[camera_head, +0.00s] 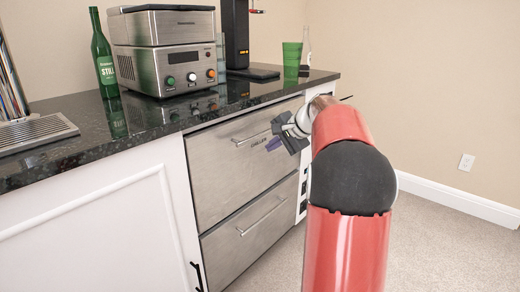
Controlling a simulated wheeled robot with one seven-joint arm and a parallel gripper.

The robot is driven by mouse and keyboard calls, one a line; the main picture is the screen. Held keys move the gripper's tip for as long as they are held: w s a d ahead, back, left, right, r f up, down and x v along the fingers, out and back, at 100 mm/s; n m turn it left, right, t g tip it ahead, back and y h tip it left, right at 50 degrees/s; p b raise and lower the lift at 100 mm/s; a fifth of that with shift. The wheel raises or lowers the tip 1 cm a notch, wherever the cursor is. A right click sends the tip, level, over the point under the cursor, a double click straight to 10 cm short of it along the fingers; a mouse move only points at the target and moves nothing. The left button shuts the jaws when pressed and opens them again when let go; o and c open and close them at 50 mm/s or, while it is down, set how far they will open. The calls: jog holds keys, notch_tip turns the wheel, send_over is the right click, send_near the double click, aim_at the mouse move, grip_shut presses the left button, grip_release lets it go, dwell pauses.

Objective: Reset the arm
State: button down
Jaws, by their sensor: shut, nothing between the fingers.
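My gripper (274,143) is at the end of my red arm, in front of the upper steel drawer near its right end. It is small in the view and partly turned away. Its fingers appear shut with nothing held. The upper drawer (222,172) is closed, and its bar handle (252,136) lies just left of my gripper. I cannot tell whether the fingers touch the drawer front. The forearm hides the counter's right end panel in part.
A dark counter (150,125) holds a steel appliance (165,65), a green bottle (103,55), a black machine (236,35), a green cup (291,55) and a drip tray (35,133). The lower drawer (255,240) is closed. Carpet (450,240) is clear at right.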

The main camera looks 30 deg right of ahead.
jog(key=shift+s+r, duration=0.15)
jog(key=s+a+n+g+h, duration=0.15)
jog(key=s+a+n, duration=0.45)
jog(key=s+a, duration=1)
jog(key=s+a+f+n+h, duration=0.1)
jog(key=s+a+f+n, duration=0.2)
jog(key=s, duration=0.6)
jog(key=s+a+f+n+g+h, duration=0.1)
jog(key=s+a+f+n, duration=0.2)
jog(key=s+f, duration=0.3)
jog(key=s+n, duration=0.1)
jog(key=s, duration=0.1)
jog(key=shift+s+a, duration=0.35)
jog(key=shift+s, duration=0.05)
jog(key=shift+g, duration=0.25)
